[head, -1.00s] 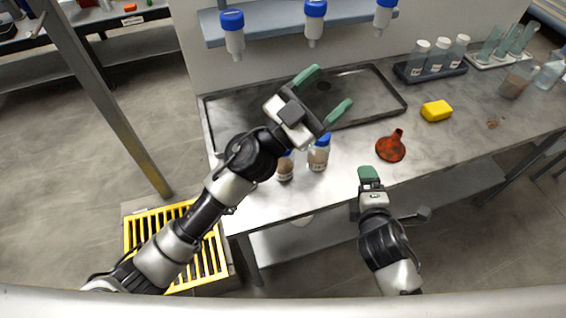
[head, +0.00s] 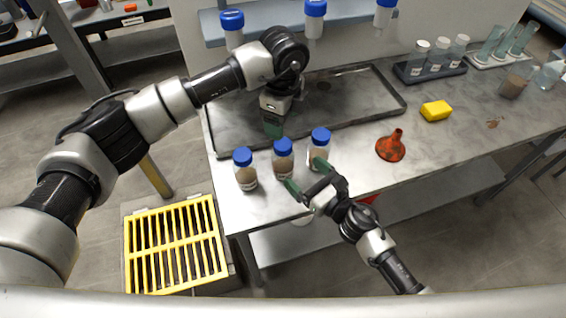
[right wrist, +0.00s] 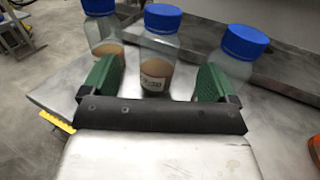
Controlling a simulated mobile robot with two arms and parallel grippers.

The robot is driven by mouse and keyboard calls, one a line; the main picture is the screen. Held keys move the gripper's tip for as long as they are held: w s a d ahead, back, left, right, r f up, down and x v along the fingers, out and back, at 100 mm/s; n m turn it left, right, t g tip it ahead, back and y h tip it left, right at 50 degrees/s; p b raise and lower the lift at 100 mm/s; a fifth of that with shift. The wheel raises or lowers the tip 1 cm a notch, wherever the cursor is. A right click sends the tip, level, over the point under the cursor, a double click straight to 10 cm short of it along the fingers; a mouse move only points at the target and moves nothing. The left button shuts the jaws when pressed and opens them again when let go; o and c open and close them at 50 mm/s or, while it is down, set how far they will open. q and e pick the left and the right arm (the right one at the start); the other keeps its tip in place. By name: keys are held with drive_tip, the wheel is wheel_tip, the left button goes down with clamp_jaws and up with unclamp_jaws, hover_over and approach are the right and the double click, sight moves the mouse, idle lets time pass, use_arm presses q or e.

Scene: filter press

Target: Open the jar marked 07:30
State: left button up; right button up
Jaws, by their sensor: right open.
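Three clear jars with blue lids and brownish contents stand in a row near the front edge of the bench: a left jar (head: 246,177), a middle jar (head: 283,165) and a right jar (head: 316,160). In the right wrist view the middle jar (right wrist: 159,51) shows between the fingers; its label seems to end in "30", the rest is unclear. The other labels are unreadable. My right gripper (head: 306,176) is open, its green fingers pointing at the jars from the front. My left gripper (head: 272,129) points down just behind the middle jar; its finger gap is hidden.
A dark tray (head: 375,95) lies behind the jars. A red funnel (head: 391,148) and a yellow sponge (head: 436,111) are to the right. A rack of vials (head: 432,68) stands at the back right.

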sight(289, 160)
drive_tip(key=x, duration=0.9)
